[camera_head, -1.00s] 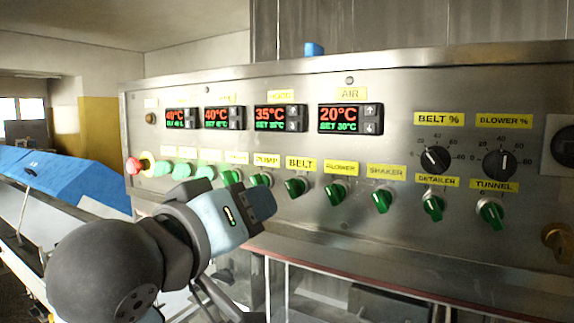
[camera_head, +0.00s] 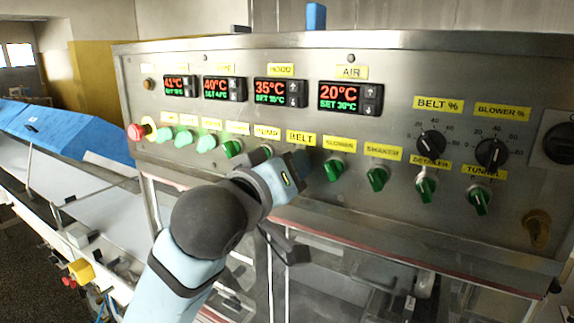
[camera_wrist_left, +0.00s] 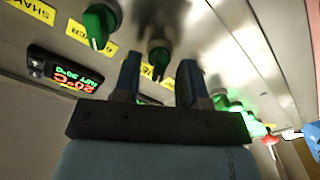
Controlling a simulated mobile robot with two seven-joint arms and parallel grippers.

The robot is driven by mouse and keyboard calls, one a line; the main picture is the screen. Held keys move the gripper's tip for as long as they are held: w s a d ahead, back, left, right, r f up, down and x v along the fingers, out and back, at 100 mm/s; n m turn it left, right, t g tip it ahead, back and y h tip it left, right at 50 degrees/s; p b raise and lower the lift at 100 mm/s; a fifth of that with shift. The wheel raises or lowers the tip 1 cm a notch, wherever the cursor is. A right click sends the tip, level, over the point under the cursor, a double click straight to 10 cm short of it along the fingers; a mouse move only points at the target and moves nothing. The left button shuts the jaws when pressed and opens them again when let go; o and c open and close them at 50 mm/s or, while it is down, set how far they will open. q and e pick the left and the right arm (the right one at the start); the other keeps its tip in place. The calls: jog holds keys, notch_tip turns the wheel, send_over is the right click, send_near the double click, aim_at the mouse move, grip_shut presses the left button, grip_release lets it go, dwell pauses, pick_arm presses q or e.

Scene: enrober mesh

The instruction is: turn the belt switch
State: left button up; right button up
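The belt switch is a green knob under the yellow BELT label (camera_head: 301,138) on the steel control panel. In the head view my left gripper (camera_head: 300,170) is in front of it and hides it. In the left wrist view the belt switch (camera_wrist_left: 158,53) shows between and just beyond the two fingertips, with its green handle roughly in line with the fingers. The fingers are apart, one on each side, and I see no clear contact. My right gripper is not in view.
Similar green switches sit close on both sides: the blower switch (camera_head: 334,168) to the right and the pump switch (camera_head: 262,154) to the left. A red stop button (camera_head: 136,131) is at the panel's left end. The panel (camera_head: 400,205) is tilted steel, with temperature displays above.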

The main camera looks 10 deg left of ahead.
pick_arm(q)
grip_shut()
jog(key=shift+m, duration=0.3)
jog(key=m, duration=1.1)
jog(key=shift+w+a, duration=0.1)
jog(key=shift+a, duration=0.05)
jog(key=shift+m, duration=0.3)
dwell(0.4)
